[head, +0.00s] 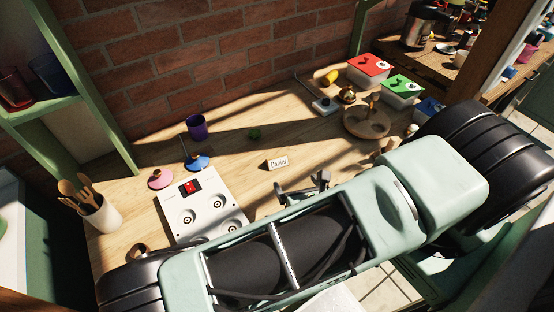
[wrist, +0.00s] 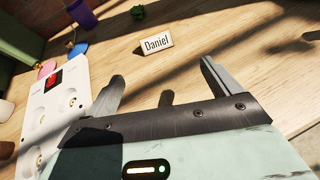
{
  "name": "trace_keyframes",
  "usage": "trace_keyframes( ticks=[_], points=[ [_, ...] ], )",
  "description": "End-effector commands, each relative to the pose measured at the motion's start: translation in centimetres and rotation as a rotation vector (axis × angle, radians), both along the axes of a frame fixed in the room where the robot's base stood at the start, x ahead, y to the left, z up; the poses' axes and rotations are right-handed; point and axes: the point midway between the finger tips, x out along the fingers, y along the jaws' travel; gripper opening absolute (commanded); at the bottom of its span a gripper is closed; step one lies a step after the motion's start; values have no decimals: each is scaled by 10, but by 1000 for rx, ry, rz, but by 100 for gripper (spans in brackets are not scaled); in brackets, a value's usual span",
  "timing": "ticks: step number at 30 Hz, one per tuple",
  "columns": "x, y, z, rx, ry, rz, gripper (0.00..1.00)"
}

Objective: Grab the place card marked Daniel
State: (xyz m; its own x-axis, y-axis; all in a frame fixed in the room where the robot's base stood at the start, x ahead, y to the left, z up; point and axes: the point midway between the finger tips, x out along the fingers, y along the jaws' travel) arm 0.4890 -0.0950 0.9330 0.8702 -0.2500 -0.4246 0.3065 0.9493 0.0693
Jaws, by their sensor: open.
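The place card marked Daniel (head: 277,163) stands on the wooden table (head: 240,180), a small white card with dark lettering. In the head view my gripper (head: 303,188) shows just in front of the card, partly hidden by my arm.
The table around the card is clear.

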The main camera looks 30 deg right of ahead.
Motion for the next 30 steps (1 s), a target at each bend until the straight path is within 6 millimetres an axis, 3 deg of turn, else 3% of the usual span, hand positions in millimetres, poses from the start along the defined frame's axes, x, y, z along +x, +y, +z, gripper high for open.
trace_keyframes(
  ticks=[5,18,30],
  points=[
    [9,-1,1,-80,-30,84,89],
    [73,-17,-30,-80,-31,81,89],
    [110,-25,-43,-78,-28,83,89]
  ],
)
